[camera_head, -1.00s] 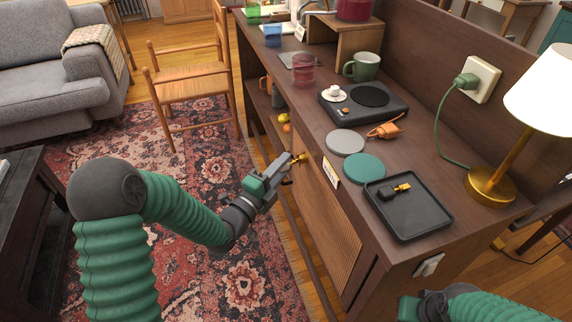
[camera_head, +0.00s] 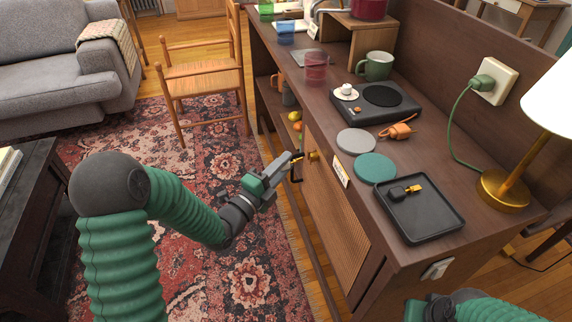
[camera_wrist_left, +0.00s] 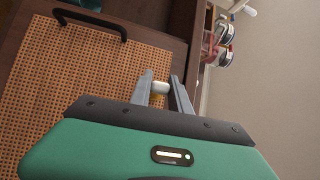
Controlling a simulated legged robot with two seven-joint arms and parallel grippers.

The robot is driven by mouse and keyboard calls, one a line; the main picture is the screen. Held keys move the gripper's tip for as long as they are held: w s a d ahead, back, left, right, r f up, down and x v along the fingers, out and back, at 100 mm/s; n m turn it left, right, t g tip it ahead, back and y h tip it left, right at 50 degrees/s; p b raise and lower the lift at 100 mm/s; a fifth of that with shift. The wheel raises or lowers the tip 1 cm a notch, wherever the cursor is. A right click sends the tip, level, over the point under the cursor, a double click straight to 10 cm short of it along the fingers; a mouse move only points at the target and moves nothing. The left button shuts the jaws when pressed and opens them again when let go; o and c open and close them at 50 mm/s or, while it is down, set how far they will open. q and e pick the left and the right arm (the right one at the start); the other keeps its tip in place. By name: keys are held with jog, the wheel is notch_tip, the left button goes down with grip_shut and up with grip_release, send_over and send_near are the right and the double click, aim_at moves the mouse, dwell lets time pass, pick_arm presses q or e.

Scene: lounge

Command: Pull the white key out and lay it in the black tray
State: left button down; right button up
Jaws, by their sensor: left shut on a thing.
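My left gripper (camera_head: 294,160) is in front of the cabinet door, beside the brass lock (camera_head: 313,156). In the left wrist view its fingers (camera_wrist_left: 163,94) are shut on the white key (camera_wrist_left: 161,88), with a little yellow showing at it. In the head view a small gap shows between the fingertips and the lock; I cannot tell whether the key's tip is clear of it. The black tray (camera_head: 440,229) lies on the cabinet top, holding a black piece with a brass end (camera_head: 404,192). My right gripper (camera_head: 432,308) is only partly in view at the bottom; its fingers are unclear.
A black door handle (camera_wrist_left: 90,20) is close to the left gripper. Near the tray are a teal disc (camera_head: 375,168), a grey disc (camera_head: 356,141), an orange plug (camera_head: 398,131) and a brass lamp (camera_head: 503,190). A hotplate (camera_head: 367,108) and green mug (camera_head: 376,66) stand farther back.

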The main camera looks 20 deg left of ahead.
pick_arm(q)
jog(key=s+a, duration=0.2)
jog(key=a, duration=0.1)
dwell(0.4)
jog(key=s+d+r+m+g+h+p, duration=0.1)
jog(key=s+r+p, duration=1.1)
jog(key=p, duration=2.1)
jog(key=s+d+m+h, duration=0.1)
jog(key=s+h, duration=0.1)
jog(key=shift+s+r, duration=0.3)
jog(key=shift+r, duration=0.1)
jog(key=shift+d, duration=0.1)
